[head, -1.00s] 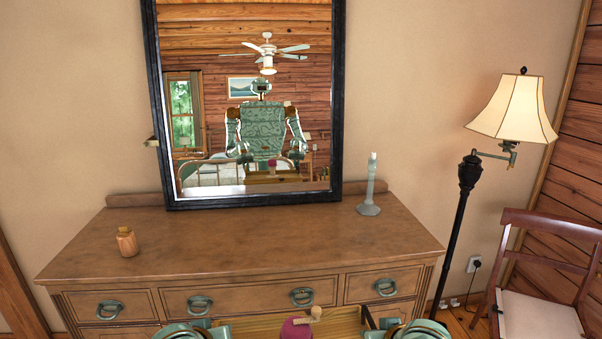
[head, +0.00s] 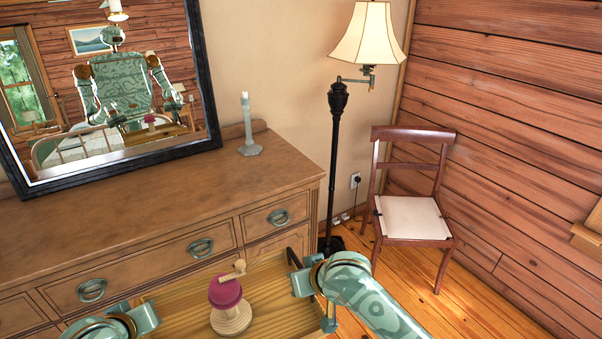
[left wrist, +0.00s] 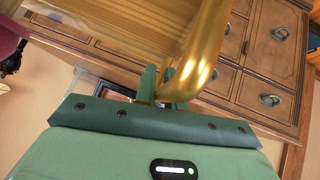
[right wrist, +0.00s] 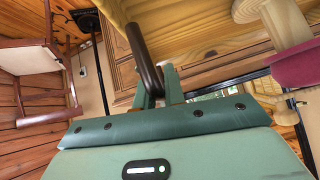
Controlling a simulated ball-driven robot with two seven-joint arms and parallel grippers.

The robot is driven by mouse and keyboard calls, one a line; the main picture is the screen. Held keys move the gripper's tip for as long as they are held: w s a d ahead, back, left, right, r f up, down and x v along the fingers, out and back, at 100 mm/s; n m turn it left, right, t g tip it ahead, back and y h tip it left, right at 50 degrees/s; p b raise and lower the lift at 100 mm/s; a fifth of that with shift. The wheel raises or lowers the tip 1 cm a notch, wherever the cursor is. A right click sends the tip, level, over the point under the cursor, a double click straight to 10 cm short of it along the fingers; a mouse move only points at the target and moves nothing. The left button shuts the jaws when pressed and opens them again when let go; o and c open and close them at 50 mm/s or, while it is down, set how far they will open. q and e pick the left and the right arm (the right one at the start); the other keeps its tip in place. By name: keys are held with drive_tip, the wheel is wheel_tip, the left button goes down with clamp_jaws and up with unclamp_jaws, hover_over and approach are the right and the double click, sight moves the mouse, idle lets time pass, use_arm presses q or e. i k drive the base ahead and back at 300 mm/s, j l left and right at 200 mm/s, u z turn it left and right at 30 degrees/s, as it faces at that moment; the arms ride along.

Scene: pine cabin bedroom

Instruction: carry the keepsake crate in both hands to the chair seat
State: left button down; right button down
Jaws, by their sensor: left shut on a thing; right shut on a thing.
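The keepsake crate (head: 178,308) is a pale wooden box low in the head view, in front of the dresser. A turned wooden piece with a magenta cushion-like top (head: 225,291) stands in it. My left gripper (left wrist: 160,85) is shut on the crate's brass-coloured handle (left wrist: 203,50). My right gripper (right wrist: 158,85) is shut on its dark handle (right wrist: 145,60). In the head view the crate's near part is cut off by the frame. The chair (head: 410,135) stands right of the lamp, with a pale, empty-looking seat (head: 412,218), apart from the crate.
The dresser (head: 150,210) runs close along the left, with a candlestick (head: 248,135) and a framed mirror (head: 205,90) on it. A floor lamp (head: 337,160) stands between dresser and chair. Open plank floor (head: 400,290) lies in front of the chair; a plank wall is behind.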

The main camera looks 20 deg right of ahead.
sight(412, 213)
drive_tip(key=l+z, duration=0.15)
drive_tip(key=z, duration=0.2)
drive_tip(key=i+l+z, duration=0.1)
drive_tip(key=z, duration=0.25)
drive_tip(key=i+l+z, duration=0.1)
drive_tip(key=z, duration=0.2)
drive_tip(key=i+l, duration=0.7)
drive_tip(key=i, duration=0.15)
drive_tip(key=i+l, duration=0.7)
drive_tip(key=i, duration=0.15)
